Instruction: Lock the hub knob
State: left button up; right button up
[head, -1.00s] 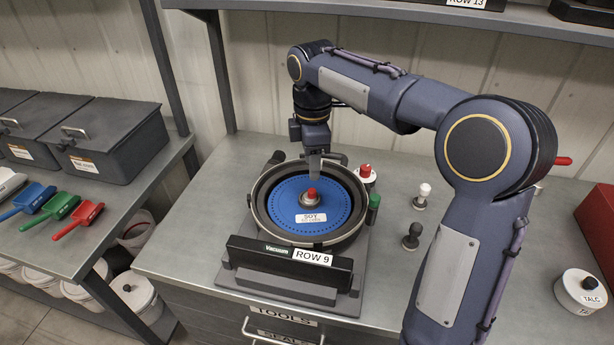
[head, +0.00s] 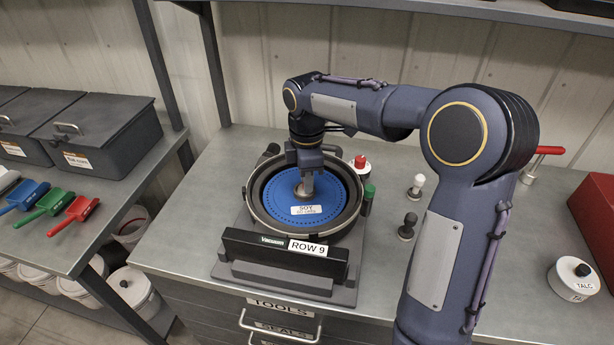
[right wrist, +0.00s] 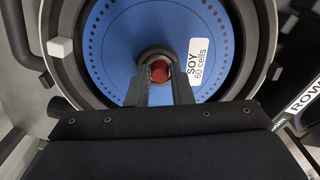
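The red hub knob (right wrist: 159,71) sits at the centre of the blue seed disc (right wrist: 110,58), which is labelled SOY. In the head view the disc (head: 335,188) lies in the round black meter housing (head: 254,205), and my right gripper (head: 304,190) points straight down over the hub, hiding most of the knob. In the right wrist view my right gripper's fingertips (right wrist: 160,72) flank the knob closely on both sides, with no clear gap, and look shut on it. My left gripper is not in view.
The meter stands on a grey bench behind a black bar marked ROW 9 (head: 308,247). A TALC pot (head: 573,280) is far right; scoops (head: 75,213) lie left.

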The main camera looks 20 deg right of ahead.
grip_shut()
jog(key=shift+r+m, duration=0.1)
jog(key=shift+m, duration=0.2)
jog(key=m+p, duration=0.1)
jog(key=m, duration=0.1)
jog(key=shift+m, duration=0.3)
jog(key=m+p, duration=0.1)
jog(key=m, duration=0.3)
jog(key=shift+m, duration=0.3)
jog(key=m+p, duration=0.1)
jog(key=m, duration=0.4)
jog(key=shift+m, duration=0.3)
jog(key=shift+m+p, duration=0.45)
jog(key=shift+m, duration=1.85)
